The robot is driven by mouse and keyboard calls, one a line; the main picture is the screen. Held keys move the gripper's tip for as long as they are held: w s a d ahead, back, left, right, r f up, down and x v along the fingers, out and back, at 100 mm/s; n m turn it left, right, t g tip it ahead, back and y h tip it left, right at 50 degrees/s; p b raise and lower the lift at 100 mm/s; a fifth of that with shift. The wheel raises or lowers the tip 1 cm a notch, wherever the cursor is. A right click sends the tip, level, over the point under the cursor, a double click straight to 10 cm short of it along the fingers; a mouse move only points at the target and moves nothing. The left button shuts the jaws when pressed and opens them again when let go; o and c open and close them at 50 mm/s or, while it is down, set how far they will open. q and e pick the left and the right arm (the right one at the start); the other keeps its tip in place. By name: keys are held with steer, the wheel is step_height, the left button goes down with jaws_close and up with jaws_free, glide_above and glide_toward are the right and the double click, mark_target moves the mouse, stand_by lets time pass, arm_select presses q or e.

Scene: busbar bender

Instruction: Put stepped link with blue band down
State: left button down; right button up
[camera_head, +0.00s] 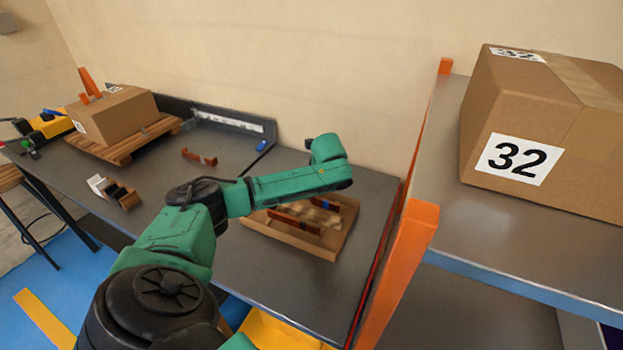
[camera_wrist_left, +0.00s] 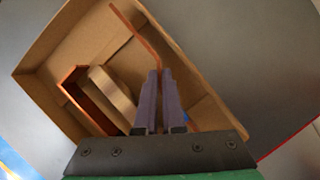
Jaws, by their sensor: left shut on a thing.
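The stepped link with the blue band (camera_wrist_left: 140,35) is a thin, bent copper-coloured strip. In the left wrist view it lies between the closed fingers of my left gripper (camera_wrist_left: 159,73), over the open cardboard tray (camera_wrist_left: 48,48). A bit of blue shows beside the fingers. I cannot tell whether the link touches the tray floor. In the head view the tray (camera_head: 334,252) is on the grey table; my left forearm and wrist hide part of that area, and the gripper's fingers do not show there. My right gripper is not in view.
Another copper link (camera_wrist_left: 88,98) and a pale block (camera_wrist_left: 112,90) lie in the tray. A bent copper piece (camera_head: 199,157) lies further back on the table. A box on a pallet (camera_head: 118,112) stands at left. An orange shelf post (camera_head: 405,265) rises close right of the tray.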

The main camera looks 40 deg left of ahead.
arm_select(q)
steer(key=c, duration=1)
jaws_free()
steer(key=v, duration=1.2)
steer(key=shift+r, duration=0.15)
